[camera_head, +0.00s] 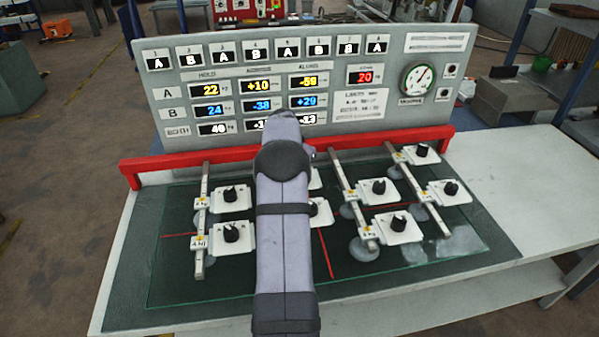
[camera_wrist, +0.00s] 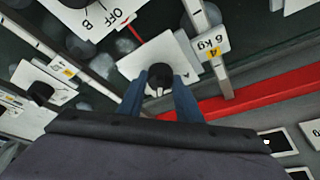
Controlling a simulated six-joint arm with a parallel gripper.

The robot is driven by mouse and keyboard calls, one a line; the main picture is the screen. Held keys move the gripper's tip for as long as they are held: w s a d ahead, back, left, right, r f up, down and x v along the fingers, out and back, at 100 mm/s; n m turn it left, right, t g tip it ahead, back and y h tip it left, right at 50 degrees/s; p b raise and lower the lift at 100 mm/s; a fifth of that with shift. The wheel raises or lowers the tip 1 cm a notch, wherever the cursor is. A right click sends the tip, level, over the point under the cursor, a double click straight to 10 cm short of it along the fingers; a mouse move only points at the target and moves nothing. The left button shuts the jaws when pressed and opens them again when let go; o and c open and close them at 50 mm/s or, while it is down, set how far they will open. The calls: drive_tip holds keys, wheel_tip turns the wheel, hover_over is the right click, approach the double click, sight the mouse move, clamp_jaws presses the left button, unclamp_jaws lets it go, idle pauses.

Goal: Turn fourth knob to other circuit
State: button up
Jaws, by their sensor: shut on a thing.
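In the wrist view, my gripper (camera_wrist: 160,84) has its two blue fingers closed on a black knob (camera_wrist: 158,72). A small white mark shows on the knob's near side. The knob sits on a white plate (camera_wrist: 172,50) with a letter A to its right. The bar right of the plate carries a 6 kg label with a yellow tag 4 (camera_wrist: 210,46). In the head view, my arm hides the gripper and this knob; a white plate edge (camera_head: 315,180) shows just right of the arm.
Other knobs on white plates stand close by, such as those at left (camera_head: 231,233) and right (camera_head: 379,187). A red rail (camera_head: 400,138) runs behind them. The grey panel (camera_head: 440,65) behind shows a row of A and B indicators (camera_head: 288,48) and numeric displays.

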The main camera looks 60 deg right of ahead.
drive_tip(key=n, duration=0.2)
drive_tip(key=n+t, duration=0.1)
drive_tip(key=n, duration=0.1)
drive_tip(key=shift+s+d+t+y+b, duration=0.15)
drive_tip(key=shift+s+t+y+b, duration=0.05)
drive_tip(key=shift+t+y+b, duration=0.1)
drive_tip(key=n, duration=0.2)
drive_tip(key=n+t+y, duration=0.1)
drive_tip(key=n, duration=0.2)
drive_tip(key=shift+s+d+b, duration=0.15)
drive_tip(key=shift+b, duration=0.25)
drive_tip(key=n+y, duration=0.1)
drive_tip(key=n, duration=0.1)
drive_tip(key=n+t+p, duration=0.1)
drive_tip(key=n, duration=0.1)
drive_tip(key=shift+d+r+y, duration=0.1)
drive_tip(key=shift+d+y, duration=0.05)
drive_tip(key=shift+y, duration=0.25)
drive_tip(key=shift+d+n+y+p, duration=0.1)
drive_tip(key=shift+n+y+p, duration=0.4)
drive_tip(key=shift+n+p, duration=0.65)
drive_tip(key=shift+n, duration=0.45)
drive_tip(key=o, duration=1)
drive_tip(key=shift+o, duration=0.2)
drive_tip(key=shift+s, duration=0.1)
